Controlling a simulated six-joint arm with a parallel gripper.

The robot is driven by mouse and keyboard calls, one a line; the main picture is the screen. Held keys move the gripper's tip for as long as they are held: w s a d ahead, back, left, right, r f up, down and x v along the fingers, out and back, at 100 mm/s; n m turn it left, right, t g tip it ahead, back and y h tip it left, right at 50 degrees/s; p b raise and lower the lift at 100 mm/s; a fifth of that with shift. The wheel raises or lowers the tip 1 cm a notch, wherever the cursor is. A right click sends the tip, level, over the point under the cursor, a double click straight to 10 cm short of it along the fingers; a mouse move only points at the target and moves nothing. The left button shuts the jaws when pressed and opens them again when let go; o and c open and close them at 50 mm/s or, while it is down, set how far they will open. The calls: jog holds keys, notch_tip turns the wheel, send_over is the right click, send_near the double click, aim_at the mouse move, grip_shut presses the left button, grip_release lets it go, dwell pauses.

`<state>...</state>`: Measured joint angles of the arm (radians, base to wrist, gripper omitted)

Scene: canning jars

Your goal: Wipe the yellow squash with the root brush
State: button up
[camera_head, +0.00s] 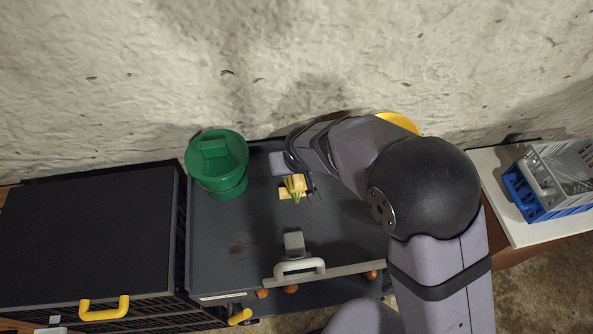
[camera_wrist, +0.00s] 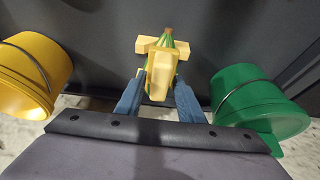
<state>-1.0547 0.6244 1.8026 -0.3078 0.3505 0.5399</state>
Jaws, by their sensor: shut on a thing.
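My gripper (camera_wrist: 160,94) has its blue fingers closed on the sides of a pale wooden block, which looks like the root brush (camera_wrist: 160,70). The yellow squash (camera_wrist: 168,40) shows green stripes just past the brush in the wrist view and is partly hidden by it. Brush and squash overlap there; I cannot tell whether they touch. In the head view the squash (camera_head: 296,194) and brush (camera_head: 297,181) appear as a small cluster on the dark top, with my gripper (camera_head: 309,189) mostly hidden by my arm.
A pale wooden piece (camera_wrist: 145,44) lies crosswise beneath the squash. A green bucket (camera_head: 217,170) stands left and a yellow bucket (camera_head: 398,121) is behind my arm. A grey block (camera_head: 294,243) sits near the front.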

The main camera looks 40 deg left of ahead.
jog(key=shift+w+a+r+p, duration=0.15)
jog(key=shift+w+a+p, duration=0.95)
jog(key=shift+w+a, duration=1.85)
jog(key=shift+s+d+b, duration=1.4)
jog(key=shift+s+d, duration=1.3)
jog(key=shift+s+d+f+b, duration=0.45)
jog(key=shift+s+d+f, duration=0.15)
jog(key=shift+s+d, duration=0.25)
notch_tip(320, 180, up, 8)
jog(key=p, duration=0.3)
jog(key=shift+w+a+f, duration=0.15)
jog(key=shift+f, duration=0.05)
jog(key=shift+r+p, duration=1.4)
jog(key=shift+r, duration=0.35)
